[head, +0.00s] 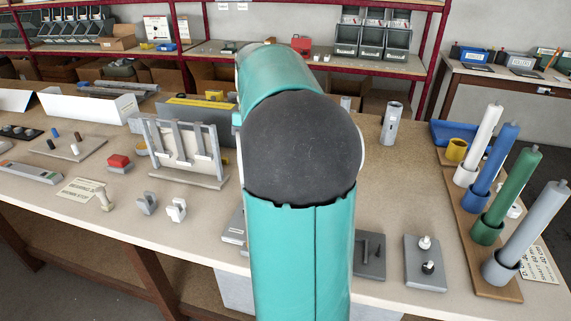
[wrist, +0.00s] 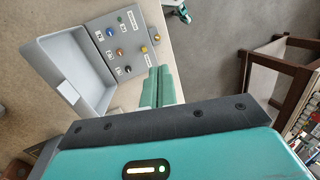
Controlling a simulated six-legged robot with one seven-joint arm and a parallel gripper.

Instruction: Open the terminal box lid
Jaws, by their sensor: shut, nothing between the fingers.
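In the wrist view, the terminal box (wrist: 127,22) is a grey panel with several coloured knobs or terminals and small white labels. Its lid (wrist: 62,56) looks like a hollow grey shell. It stands swung open along the left side of the panel, with a white patch inside. My gripper (wrist: 159,70) shows as two teal fingers, shut together with nothing between them. The fingertips are by the panel's lower right edge, apart from the lid; whether they touch the panel I cannot tell. In the head view my arm hides the gripper and most or all of the box.
In the head view, a rack (head: 187,148) of grey strips stands left of my arm. A board of coloured cylinders (head: 490,190) and a plate with two knobs (head: 425,262) are at the right. In the wrist view, open floor (wrist: 215,40) lies right of the bench.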

